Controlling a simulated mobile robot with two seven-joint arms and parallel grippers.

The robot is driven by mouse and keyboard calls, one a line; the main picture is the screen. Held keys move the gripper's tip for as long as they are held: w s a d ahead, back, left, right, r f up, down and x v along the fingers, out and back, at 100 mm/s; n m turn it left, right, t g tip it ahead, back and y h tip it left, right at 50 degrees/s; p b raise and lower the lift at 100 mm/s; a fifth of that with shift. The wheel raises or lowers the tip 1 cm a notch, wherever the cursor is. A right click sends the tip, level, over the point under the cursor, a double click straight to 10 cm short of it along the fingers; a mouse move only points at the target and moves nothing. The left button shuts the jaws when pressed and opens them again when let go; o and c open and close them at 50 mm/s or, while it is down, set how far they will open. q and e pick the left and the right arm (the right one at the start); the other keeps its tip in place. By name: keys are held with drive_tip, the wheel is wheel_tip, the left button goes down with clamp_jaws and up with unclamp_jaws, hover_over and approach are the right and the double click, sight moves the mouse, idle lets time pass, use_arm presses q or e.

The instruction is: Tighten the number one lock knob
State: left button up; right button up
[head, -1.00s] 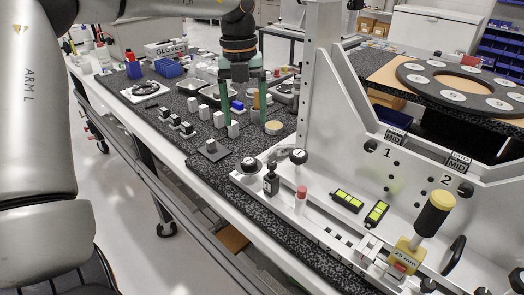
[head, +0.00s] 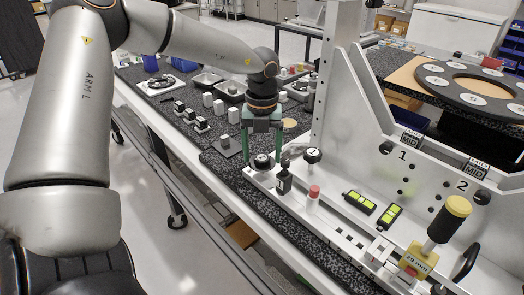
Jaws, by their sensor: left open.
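A black knob (head: 387,148) sits on the light grey fixture panel beside the printed number 1. A similar black knob (head: 482,197) sits beside the number 2. My left gripper (head: 262,153) hangs fingers-down over the fixture's left end. Its two green fingers are apart, one on each side of a round black knob with a pale top (head: 262,161); I cannot tell whether they touch it. Another black knob with a white marked top (head: 312,155) stands just right of the gripper. Which knob is the lock knob is not clearly readable. My right gripper is out of view.
A black bottle (head: 284,178) and a red-capped white cylinder (head: 314,193) stand close to the gripper. The tall fixture upright (head: 339,75) rises to its right. Yellow-green levels (head: 359,202) and a yellow-topped black handle (head: 449,219) are farther right. Small blocks stand on the speckled bench.

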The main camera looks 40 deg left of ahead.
use_arm(q)
clamp_jaws()
idle(0.8)
